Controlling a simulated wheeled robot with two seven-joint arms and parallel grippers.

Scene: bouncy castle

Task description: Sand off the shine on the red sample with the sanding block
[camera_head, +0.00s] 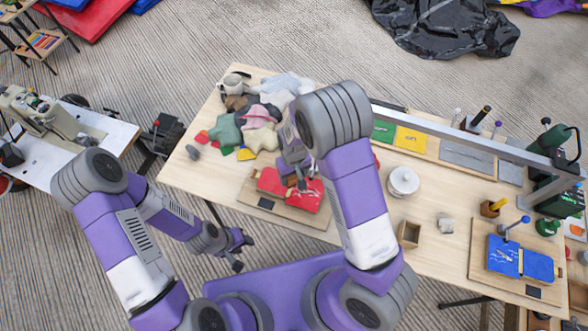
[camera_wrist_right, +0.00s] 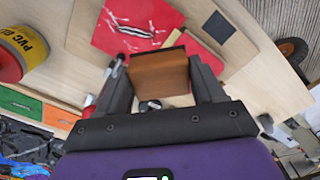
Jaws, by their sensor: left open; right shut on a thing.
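The red sample (camera_head: 268,182) lies on a wooden board (camera_head: 300,213) near the table's front edge, partly covered by my right gripper. In the right wrist view the red sample (camera_wrist_right: 128,22) has white streaks near its middle. My right gripper (camera_head: 300,183) points down over the sample. In its wrist view, the right gripper (camera_wrist_right: 160,85) is shut on a brown sanding block (camera_wrist_right: 160,72), close to the sample; I cannot tell whether they touch. My left gripper (camera_head: 238,252) is open and empty, in front of the table and below its edge.
A pile of cloth scraps (camera_head: 255,125) lies behind the red sample. A PVC can (camera_wrist_right: 22,52) stands close to my right gripper. A white lidded pot (camera_head: 403,182), a small wooden box (camera_head: 409,233) and a board with a blue sample (camera_head: 535,265) are to the right.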

